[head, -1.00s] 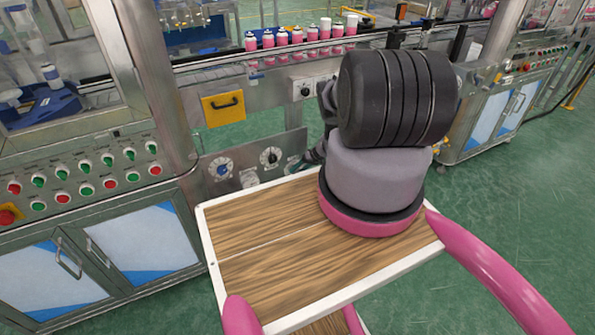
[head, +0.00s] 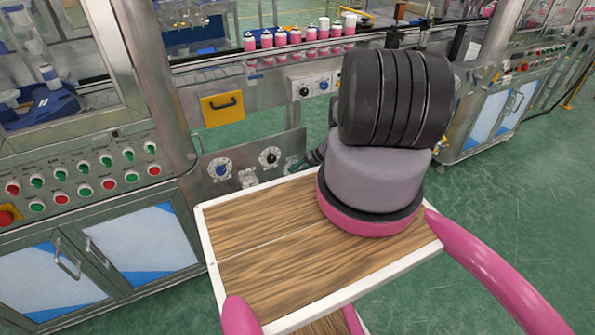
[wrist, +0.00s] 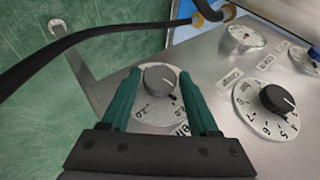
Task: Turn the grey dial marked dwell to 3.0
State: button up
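A grey dial (wrist: 158,78) with a pale line on its knob sits on a round numbered scale plate in the wrist view. The two green fingers of my gripper (wrist: 160,92) stand on either side of this knob, open, with a visible gap to it. A label plate below the dial (wrist: 181,129) is partly hidden by a finger and I cannot read it as dwell. A second grey dial (wrist: 242,38) sits at the top. In the head view my gripper (head: 296,165) is at the right of the dial panel, mostly behind my arm.
A black dial (wrist: 278,98) is right of my gripper, and a blue dial (wrist: 312,56) is at the upper right edge. A black cable (wrist: 90,34) crosses the wrist view. In the head view, a button panel (head: 85,180) stands left, with pink cans (head: 295,37) behind.

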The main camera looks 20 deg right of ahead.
jog(key=shift+o, duration=0.6)
jog(key=v, duration=1)
jog(key=shift+s+d+r, duration=0.15)
jog(key=shift+r, duration=0.2)
